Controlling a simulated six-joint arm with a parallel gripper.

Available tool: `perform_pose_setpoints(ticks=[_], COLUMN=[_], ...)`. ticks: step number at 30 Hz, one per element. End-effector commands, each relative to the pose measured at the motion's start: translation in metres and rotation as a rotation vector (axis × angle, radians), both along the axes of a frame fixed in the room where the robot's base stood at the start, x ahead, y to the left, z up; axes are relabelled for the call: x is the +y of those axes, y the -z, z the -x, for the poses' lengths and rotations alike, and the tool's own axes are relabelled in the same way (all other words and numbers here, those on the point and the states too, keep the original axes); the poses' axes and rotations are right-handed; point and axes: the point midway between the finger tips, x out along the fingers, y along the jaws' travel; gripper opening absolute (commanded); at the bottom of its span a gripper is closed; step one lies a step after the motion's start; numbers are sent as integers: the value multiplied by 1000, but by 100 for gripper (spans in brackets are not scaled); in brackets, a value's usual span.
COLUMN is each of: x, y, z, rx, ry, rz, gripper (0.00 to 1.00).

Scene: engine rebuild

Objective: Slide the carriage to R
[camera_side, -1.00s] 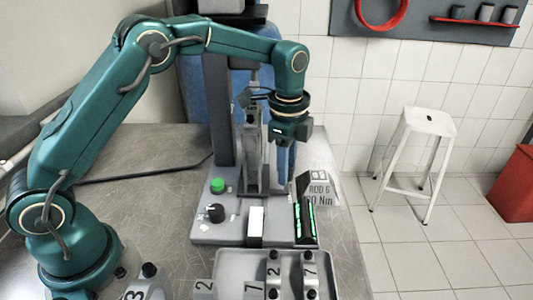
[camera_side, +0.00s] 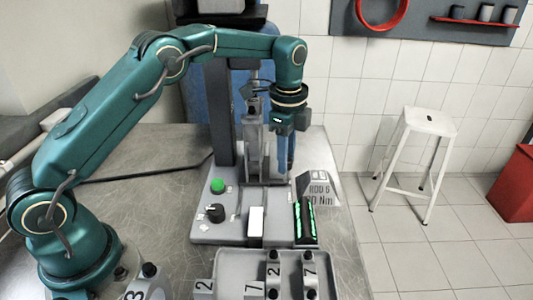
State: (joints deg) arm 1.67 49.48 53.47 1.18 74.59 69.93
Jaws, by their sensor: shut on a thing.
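The test stand (camera_side: 205,231) is a grey machine with a dark upright column. The carriage appears to be the grey metal fixture (camera_side: 257,150) in front of and right of that column, above the base. My gripper (camera_side: 277,129) is at the upper right of this fixture, pointing down. It is shut on the carriage; its fingertips are small and dark here, so the exact grip point is hard to make out. Any R mark on the stand is not readable in this view.
The base has a green button (camera_side: 217,186), a black knob (camera_side: 215,213), a white block (camera_side: 256,222) and a green-lit strip (camera_side: 304,220). A grey tray (camera_side: 228,266) with numbered parts stands in front.

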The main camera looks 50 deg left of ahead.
Motion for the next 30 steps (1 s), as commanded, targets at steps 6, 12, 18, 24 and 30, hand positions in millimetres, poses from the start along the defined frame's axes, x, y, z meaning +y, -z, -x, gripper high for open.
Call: perform_pose_setpoints(ticks=[6,12,18,24,30], x=[5,6,6,6,6], y=[-1,-1,-1,-1,-3], z=[-7,-7,-7,-7,-7], rx=[-8,-8,-7,-5,-6], ry=[0,0,0,1,1], rz=[6,6,6,5,4], gripper=[0,0,51,62,62])
